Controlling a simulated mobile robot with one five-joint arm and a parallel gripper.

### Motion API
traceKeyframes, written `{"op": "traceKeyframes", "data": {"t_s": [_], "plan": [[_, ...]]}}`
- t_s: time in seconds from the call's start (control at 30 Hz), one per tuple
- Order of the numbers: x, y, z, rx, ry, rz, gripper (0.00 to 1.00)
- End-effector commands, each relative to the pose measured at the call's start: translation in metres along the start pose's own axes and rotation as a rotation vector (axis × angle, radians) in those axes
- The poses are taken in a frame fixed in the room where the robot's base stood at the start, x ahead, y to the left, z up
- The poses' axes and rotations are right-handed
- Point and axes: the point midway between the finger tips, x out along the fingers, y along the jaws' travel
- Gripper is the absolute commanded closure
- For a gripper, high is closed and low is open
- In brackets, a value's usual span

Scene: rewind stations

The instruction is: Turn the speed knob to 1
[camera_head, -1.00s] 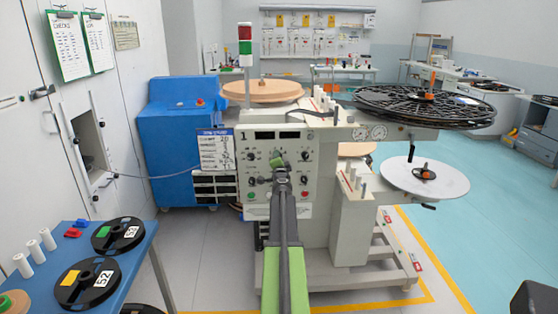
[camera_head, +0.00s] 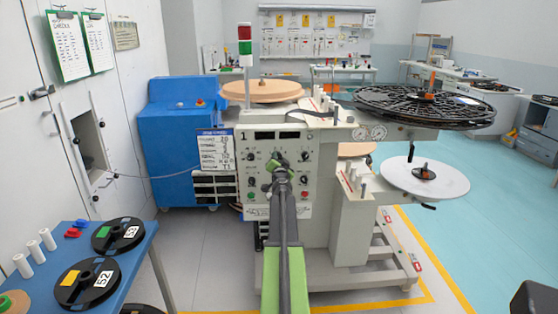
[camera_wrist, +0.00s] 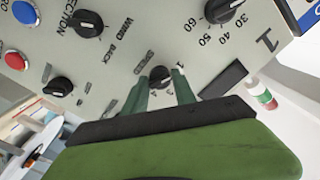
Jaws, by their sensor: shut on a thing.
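The speed knob (camera_wrist: 160,77) is a small black knob on the pale grey control panel (camera_wrist: 120,70), beside the printed word SPEED. In the wrist view it sits between the two green fingers of my gripper (camera_wrist: 161,84), which are shut on it. Small scale marks show near the knob, but its pointer setting is too small to read. In the head view my gripper (camera_head: 280,161) is at the middle of the machine's panel (camera_head: 256,204) and hides the speed knob.
A large numbered dial (camera_wrist: 222,10), a WIND BACK selector (camera_wrist: 88,23) and another black knob (camera_wrist: 58,87) surround the speed knob. Blue (camera_wrist: 24,12) and red (camera_wrist: 15,60) buttons are nearby. A blue table (camera_head: 140,258) with reels stands at left. Floor is clear at right.

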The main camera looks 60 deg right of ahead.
Motion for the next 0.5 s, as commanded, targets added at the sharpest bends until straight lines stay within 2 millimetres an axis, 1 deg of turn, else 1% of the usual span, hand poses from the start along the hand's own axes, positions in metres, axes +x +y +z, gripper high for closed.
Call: {"op": "traceKeyframes", "data": {"t_s": [0.3,0.33,0.47,0.5], "plan": [[-0.0006,-0.0013,0.0014,-0.002,-0.002,-0.003,1.00],[-0.0006,-0.0013,0.0014,-0.002,-0.002,-0.003,0.66],[-0.0005,-0.0010,0.0011,-0.002,-0.002,-0.002,0.49],[-0.0004,-0.0008,0.0010,-0.002,-0.002,-0.002,0.48]]}}
